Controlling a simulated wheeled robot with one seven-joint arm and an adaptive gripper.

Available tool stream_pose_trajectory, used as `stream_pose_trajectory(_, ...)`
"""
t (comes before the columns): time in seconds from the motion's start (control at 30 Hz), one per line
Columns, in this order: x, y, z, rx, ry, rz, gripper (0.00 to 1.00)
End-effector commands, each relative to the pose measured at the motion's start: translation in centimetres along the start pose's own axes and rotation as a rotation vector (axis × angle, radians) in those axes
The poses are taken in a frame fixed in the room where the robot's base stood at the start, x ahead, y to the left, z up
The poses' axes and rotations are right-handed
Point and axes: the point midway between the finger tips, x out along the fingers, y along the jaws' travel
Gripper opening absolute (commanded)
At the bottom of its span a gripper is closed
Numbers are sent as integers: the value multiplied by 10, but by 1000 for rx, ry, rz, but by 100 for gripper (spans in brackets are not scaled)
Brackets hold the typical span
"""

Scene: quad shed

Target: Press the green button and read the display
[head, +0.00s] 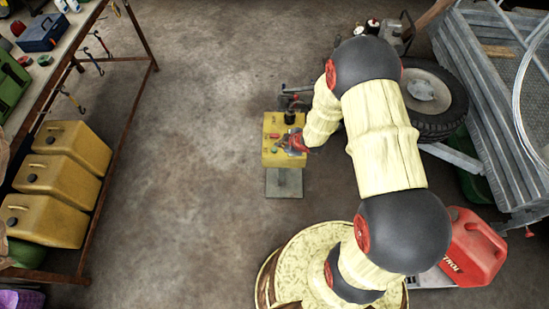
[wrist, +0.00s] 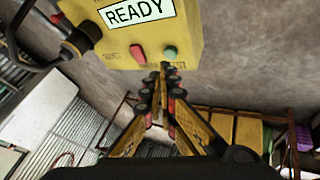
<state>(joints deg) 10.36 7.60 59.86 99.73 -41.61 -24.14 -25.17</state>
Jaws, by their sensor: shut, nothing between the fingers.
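A yellow control box (head: 270,158) stands on a grey pedestal in the middle of the head view; it also fills the top of the wrist view (wrist: 192,25). Its white display (wrist: 137,12) reads "READY". Below the display are a red button (wrist: 138,54) at left and a green button (wrist: 170,52) at right. My gripper (wrist: 163,68) is shut and empty, its fingertips just below the green button and slightly left of it in the wrist view. I cannot tell whether they touch the box. In the head view my gripper (head: 285,144) is over the box face.
A black plug with a cable (wrist: 80,38) sits on the box side. A tyre (head: 440,105), a metal trailer (head: 500,110) and a red fuel can (head: 474,250) are at right. Yellow canisters (head: 55,170) sit under the bench at left. The floor between bench and box is clear.

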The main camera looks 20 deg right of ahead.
Motion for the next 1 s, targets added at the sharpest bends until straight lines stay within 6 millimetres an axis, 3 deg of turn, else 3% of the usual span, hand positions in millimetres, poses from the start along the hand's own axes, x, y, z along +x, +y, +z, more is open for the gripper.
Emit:
stream_pose_trajectory(0.1, -1, 19, -34, -90, 113, 50, 0)
stream_pose_trajectory(0.3, -5, 26, -55, -152, 189, 86, 0)
stream_pose_trajectory(0.77, -3, 25, -53, -158, 185, 86, 0)
stream_pose_trajectory(1.0, 12, 18, -45, -157, 185, 85, 0)
